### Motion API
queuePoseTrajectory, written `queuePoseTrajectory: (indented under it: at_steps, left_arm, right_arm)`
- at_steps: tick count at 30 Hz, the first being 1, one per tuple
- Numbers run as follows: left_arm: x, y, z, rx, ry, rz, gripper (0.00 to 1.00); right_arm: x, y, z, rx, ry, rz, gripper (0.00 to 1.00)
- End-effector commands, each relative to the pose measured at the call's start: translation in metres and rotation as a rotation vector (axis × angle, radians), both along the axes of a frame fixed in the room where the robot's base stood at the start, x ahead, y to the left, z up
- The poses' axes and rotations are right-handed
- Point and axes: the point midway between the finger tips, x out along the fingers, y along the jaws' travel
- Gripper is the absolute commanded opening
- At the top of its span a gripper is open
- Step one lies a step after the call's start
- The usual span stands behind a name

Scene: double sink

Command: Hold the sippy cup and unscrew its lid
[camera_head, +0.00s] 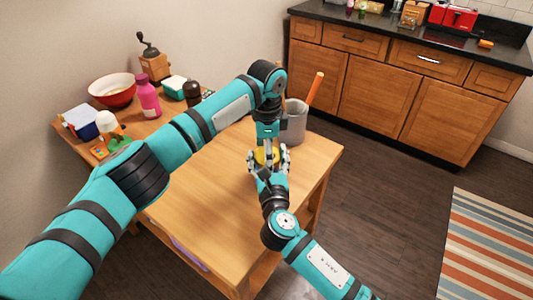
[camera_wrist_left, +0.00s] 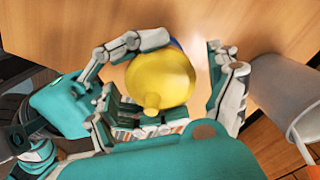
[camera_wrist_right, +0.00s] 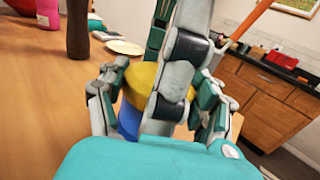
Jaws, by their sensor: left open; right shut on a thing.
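The sippy cup has a yellow lid with a spout (camera_wrist_left: 162,78) and a blue body (camera_wrist_right: 129,121). It stands on the wooden table, and its yellow lid also shows in the head view (camera_head: 266,156). My right gripper (camera_wrist_right: 160,105) is shut on the cup from the near side, low around the body. My left gripper (camera_wrist_left: 165,75) comes down from above and is open, with its fingers on either side of the yellow lid. One left finger hides part of the cup in the right wrist view. Most of the blue body is hidden by my fingers.
A grey container (camera_head: 294,123) with an orange-handled tool stands close behind the grippers. A pink bottle (camera_head: 148,97), a dark bottle (camera_head: 192,93), a red bowl (camera_head: 112,90) and a grinder (camera_head: 154,65) stand at the back left. The table's front left is clear.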

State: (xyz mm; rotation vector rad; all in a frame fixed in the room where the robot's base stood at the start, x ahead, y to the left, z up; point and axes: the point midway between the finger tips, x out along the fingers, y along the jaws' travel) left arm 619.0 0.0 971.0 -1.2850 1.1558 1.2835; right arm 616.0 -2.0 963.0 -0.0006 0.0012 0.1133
Motion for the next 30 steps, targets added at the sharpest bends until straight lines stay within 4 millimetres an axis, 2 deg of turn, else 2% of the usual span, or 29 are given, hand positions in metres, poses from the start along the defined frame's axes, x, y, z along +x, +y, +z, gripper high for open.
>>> queuePoseTrajectory:
  at_steps: [5,12,19,20,26,30]
  left_arm:
    - [0.0,-0.001,0.012,-0.003,-0.002,-0.002,0.91]
    - [0.0,-0.001,0.042,-0.002,-0.001,-0.002,0.91]
    - [0.0,-0.001,0.045,-0.001,0.001,-0.002,0.91]
    - [0.0,-0.001,0.045,-0.001,0.001,-0.002,0.91]
    - [0.0,-0.001,0.045,-0.001,0.0,-0.002,0.91]
    - [0.0,-0.001,0.045,-0.001,0.0,-0.002,0.91]
  right_arm:
    - [-0.001,0.001,0.0,0.002,0.001,0.003,0.0]
    - [-0.001,0.002,0.0,0.002,0.0,0.004,0.0]
    - [-0.001,0.002,0.0,0.002,0.0,0.004,0.0]
    - [-0.001,0.002,0.0,0.002,0.0,0.004,0.69]
    - [-0.001,0.002,0.0,0.002,0.0,0.003,0.95]
    - [-0.001,0.001,0.0,0.002,-0.001,0.003,0.95]
